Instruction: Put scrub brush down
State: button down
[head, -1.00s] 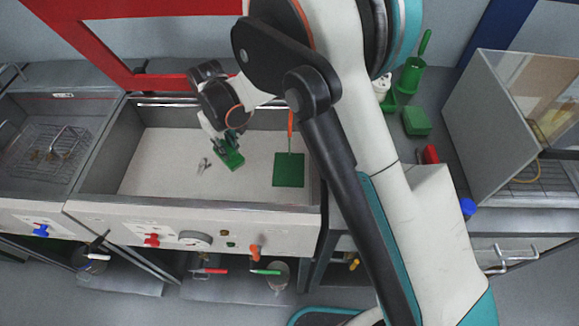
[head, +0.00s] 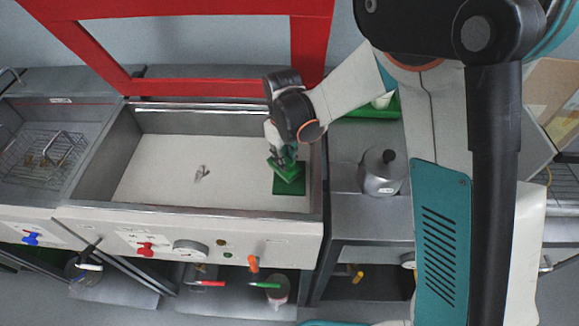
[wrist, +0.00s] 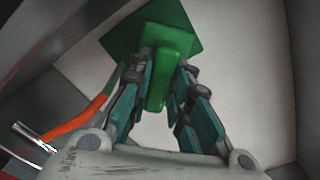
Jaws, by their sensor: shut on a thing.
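The green scrub brush (head: 291,174) is in my gripper (head: 284,160), over the green pad (head: 290,189) at the right end of the basin. In the wrist view the brush (wrist: 157,88) is between the two fingers, its block toward the pad (wrist: 188,20). My gripper (wrist: 160,68) is shut on it. I cannot tell whether the brush touches the pad.
A small metal part (head: 202,174) lies on the pale basin floor (head: 160,165), which is otherwise largely clear. An orange rod (wrist: 78,123) stands left of my fingers in the wrist view.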

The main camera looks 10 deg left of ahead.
jog(key=shift+d, duration=0.3)
jog(key=shift+d+f+b, duration=0.25)
jog(key=shift+f+b, duration=0.25)
jog(key=shift+f, duration=0.4)
jog(key=shift+d+f+b, duration=0.25)
jog(key=shift+f+b, duration=0.2)
jog(key=shift+f, duration=0.4)
jog(key=shift+f, duration=0.15)
jog(key=c, duration=1.5)
grip_release()
notch_tip(320, 180, up, 12)
jog(key=p, duration=0.4)
